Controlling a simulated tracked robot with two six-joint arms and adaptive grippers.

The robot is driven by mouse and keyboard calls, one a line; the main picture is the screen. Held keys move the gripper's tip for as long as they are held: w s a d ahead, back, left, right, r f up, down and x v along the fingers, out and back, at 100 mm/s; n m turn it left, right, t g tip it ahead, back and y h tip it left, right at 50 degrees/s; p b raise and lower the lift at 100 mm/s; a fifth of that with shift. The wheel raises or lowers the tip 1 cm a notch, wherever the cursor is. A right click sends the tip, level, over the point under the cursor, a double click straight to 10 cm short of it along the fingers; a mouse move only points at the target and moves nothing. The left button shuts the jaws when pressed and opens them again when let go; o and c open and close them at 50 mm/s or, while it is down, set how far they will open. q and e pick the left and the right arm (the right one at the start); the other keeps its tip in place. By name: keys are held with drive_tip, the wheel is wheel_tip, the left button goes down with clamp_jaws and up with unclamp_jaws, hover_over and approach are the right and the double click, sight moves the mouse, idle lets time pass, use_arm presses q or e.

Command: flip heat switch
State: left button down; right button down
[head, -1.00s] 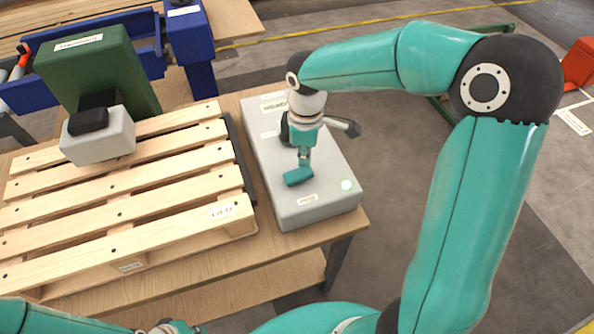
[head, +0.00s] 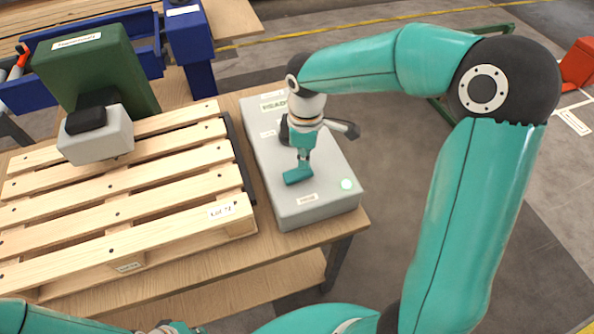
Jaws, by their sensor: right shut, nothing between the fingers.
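Whether the fingertips touch the box top cannot be told. The heat switch cannot be made out; my wrist and gripper cover part of the box. A dark-tipped grey lever-like part (head: 343,128) shows beside my wrist. Only part of my left arm shows at the bottom edge.
A wooden pallet (head: 125,215) fills the left of the table (head: 215,275). A green housing (head: 92,68) with a grey-white block (head: 95,143) stands at its back. A blue frame (head: 190,45) stands behind. The floor right of the table is open.

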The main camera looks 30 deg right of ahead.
drive_tip(key=shift+f+b, duration=0.8)
drive_tip(key=shift+f, duration=0.3)
idle(0.3)
drive_tip(key=shift+r+p, duration=2.9)
drive_tip(key=shift+r, duration=0.65)
drive_tip(key=shift+s+f, duration=0.1)
